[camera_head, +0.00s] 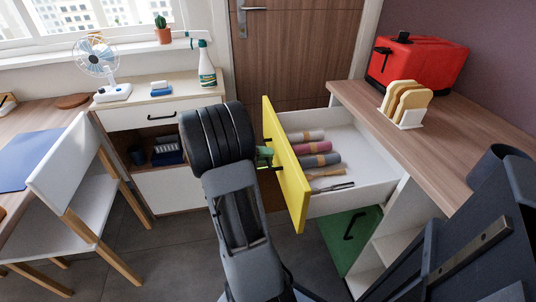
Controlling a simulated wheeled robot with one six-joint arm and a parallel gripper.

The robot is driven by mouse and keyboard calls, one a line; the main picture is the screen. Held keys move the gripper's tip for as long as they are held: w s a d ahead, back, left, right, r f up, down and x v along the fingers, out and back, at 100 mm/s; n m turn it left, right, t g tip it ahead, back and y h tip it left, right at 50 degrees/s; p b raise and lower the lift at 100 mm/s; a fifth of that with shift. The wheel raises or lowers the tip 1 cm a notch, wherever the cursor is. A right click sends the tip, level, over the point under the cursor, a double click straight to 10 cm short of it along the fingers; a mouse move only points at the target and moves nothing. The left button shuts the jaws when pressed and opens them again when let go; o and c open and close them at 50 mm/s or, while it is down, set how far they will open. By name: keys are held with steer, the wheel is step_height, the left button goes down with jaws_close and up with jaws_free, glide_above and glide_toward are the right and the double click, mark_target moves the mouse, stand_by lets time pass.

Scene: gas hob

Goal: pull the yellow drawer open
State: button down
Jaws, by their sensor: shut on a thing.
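The yellow drawer (285,165) is pulled well out of the wooden-topped counter at the right, toward the left. Its white inside shows several rolled items (312,147) and a utensil with a dark handle (333,187). My gripper (266,156) is at the outer side of the yellow front, shut on the drawer's handle. The handle and my fingertips are mostly hidden behind my dark wrist.
A green drawer (349,237) with a black handle is below the yellow one. A red toaster (416,64) and a toast rack (405,106) stand on the counter (460,130). A white chair (75,170) stands at left. Bare floor (150,255) lies between.

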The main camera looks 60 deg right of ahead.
steer(key=shift+w+a, duration=0.1)
steer(key=shift+w, duration=0.05)
steer(key=c, duration=1.2)
jaws_free()
steer(key=p+v, duration=0.2)
steer(key=v, duration=1.2)
steer(key=shift+r, duration=0.15)
steer(key=s+a+r+n+t+y+p, duration=0.3)
steer(key=a+r+t+p, duration=0.4)
steer(key=a+r+p, duration=0.5)
steer(key=s+a+r+n+t+y+p, duration=0.3)
steer(key=a+r+n+t+y+p, duration=0.3)
steer(key=a+r+p, duration=0.6)
steer(key=shift+a+r+t+y, duration=0.55)
steer(key=shift+t+y, duration=0.45)
steer(key=shift+y, duration=0.1)
